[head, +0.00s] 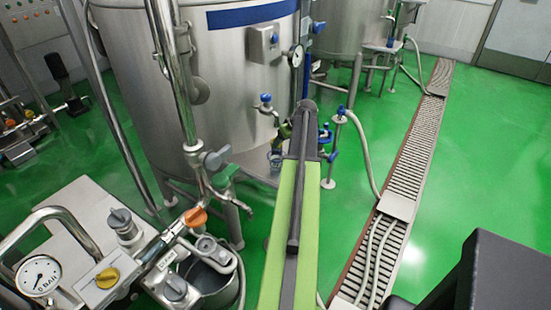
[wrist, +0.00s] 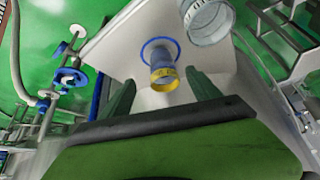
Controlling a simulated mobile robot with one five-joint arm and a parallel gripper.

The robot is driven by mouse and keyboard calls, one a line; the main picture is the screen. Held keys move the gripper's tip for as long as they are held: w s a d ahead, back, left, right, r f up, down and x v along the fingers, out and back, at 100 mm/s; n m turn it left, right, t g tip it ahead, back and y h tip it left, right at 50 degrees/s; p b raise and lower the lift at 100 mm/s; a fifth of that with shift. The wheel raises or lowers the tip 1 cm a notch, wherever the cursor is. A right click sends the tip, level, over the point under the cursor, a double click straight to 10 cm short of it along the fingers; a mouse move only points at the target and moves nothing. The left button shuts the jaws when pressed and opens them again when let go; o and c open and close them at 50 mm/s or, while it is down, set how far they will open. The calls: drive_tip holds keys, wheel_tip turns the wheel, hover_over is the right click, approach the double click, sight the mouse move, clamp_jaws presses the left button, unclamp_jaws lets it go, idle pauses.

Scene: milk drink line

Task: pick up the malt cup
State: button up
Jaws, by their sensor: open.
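In the wrist view a small grey-blue cup with a yellow rim (wrist: 163,70) stands on a white surface (wrist: 113,45), inside or on a blue ring. No label on it is readable, so I cannot confirm that it is the malt cup. My gripper (wrist: 160,79) is open, its two dark green fingers apart at either side of the cup's near end. The fingers do not visibly touch it, and nothing is held. In the head view my arm covers most of the gripper area.
A larger clear grey cup (wrist: 207,22) is close by at the upper right in the wrist view. Metal frames stand at the right. A large steel tank (head: 205,90), blue-handled valves (head: 325,137) and a floor drain grate (head: 420,150) surround my arm.

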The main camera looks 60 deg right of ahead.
sight(281, 146)
drive_tip(key=b+x, duration=0.2)
drive_tip(key=x, duration=0.3)
drive_tip(key=shift+s+b, duration=0.15)
drive_tip(key=shift+b, duration=0.25)
drive_tip(key=shift+f, duration=0.3)
drive_tip(key=shift+r, duration=0.15)
drive_tip(key=b+x, duration=0.4)
drive_tip(key=x, duration=0.1)
drive_tip(key=shift+w+b, duration=0.35)
drive_tip(key=shift+a, duration=0.1)
clamp_jaws()
drive_tip(key=shift+r+p, duration=0.2)
drive_tip(key=shift+p, duration=0.1)
